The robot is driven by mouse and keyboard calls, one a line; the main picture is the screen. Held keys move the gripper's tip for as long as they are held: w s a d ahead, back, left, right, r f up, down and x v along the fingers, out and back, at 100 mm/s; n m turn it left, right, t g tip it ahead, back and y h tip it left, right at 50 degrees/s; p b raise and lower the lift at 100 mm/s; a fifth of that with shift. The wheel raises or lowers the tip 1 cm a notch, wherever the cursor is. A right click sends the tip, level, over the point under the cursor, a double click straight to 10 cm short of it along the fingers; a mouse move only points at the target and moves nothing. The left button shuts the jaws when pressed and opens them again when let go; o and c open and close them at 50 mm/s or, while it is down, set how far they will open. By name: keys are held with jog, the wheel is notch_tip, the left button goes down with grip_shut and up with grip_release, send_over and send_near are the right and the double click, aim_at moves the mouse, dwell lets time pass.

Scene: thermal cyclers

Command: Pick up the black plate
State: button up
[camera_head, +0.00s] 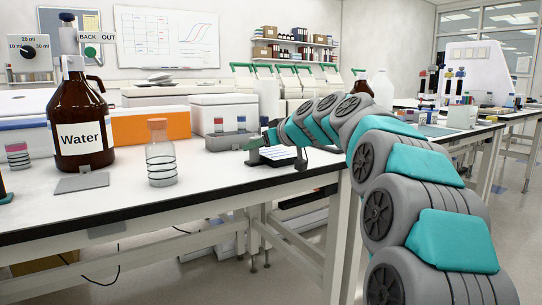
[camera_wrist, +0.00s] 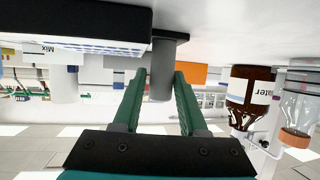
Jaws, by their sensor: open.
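The black plate (camera_wrist: 70,20) fills the upper left of the wrist view, which looks upside down. It has a white and blue gridded piece against one face, and a grey post (camera_wrist: 170,52) sits at its right end. My gripper (camera_wrist: 160,76) is open, with one green finger on each side of the grey post. I cannot tell whether either finger touches the post. In the head view, the black plate (camera_head: 262,161) lies on the bench near its front edge. My arm reaches in from the right and partly hides it and my gripper.
A brown Water bottle (camera_head: 81,125) and a clear flask with an orange stopper (camera_head: 160,158) stand to the left. A white box (camera_head: 207,120) and an orange-fronted box (camera_head: 150,125) stand behind. The bench's front edge (camera_head: 150,215) is close. The bench between flask and plate is mostly bare.

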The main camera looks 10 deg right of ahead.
jog(key=x, duration=0.4)
jog(key=shift+a+p, duration=0.15)
jog(key=shift+p, duration=0.2)
grip_shut()
